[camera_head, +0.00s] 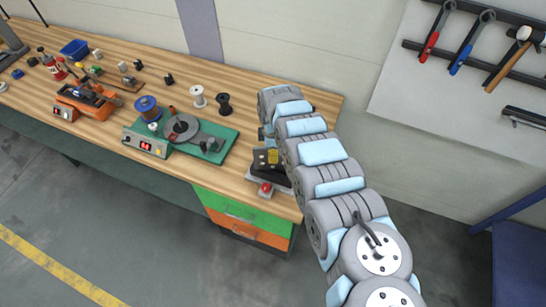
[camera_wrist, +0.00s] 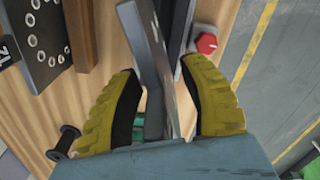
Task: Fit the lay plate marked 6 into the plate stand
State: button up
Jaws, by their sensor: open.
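My gripper (camera_wrist: 168,105) is open in the wrist view, its two yellow fingers spread on either side of thin grey plate-like parts. One is a grey upright slab (camera_wrist: 142,50). Beside it a darker plate (camera_wrist: 165,60) stands almost edge-on, with a few holes near its top. I cannot read a 6 on it, nor tell whether it sits in the plate stand. Another dark plate (camera_wrist: 38,42) with a ring of holes lies at the left, by a tag that seems to read 12.
A red button (camera_wrist: 206,43) is right of the fingers; it also shows on its base in the head view (camera_head: 265,188). A black spool (camera_wrist: 65,140) stands at lower left. A green machine (camera_head: 182,138) and spools occupy the bench left of my arm. Floor lies beyond the bench edge.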

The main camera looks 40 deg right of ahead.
jog(key=shift+f, duration=0.2)
grip_shut()
dwell(0.5)
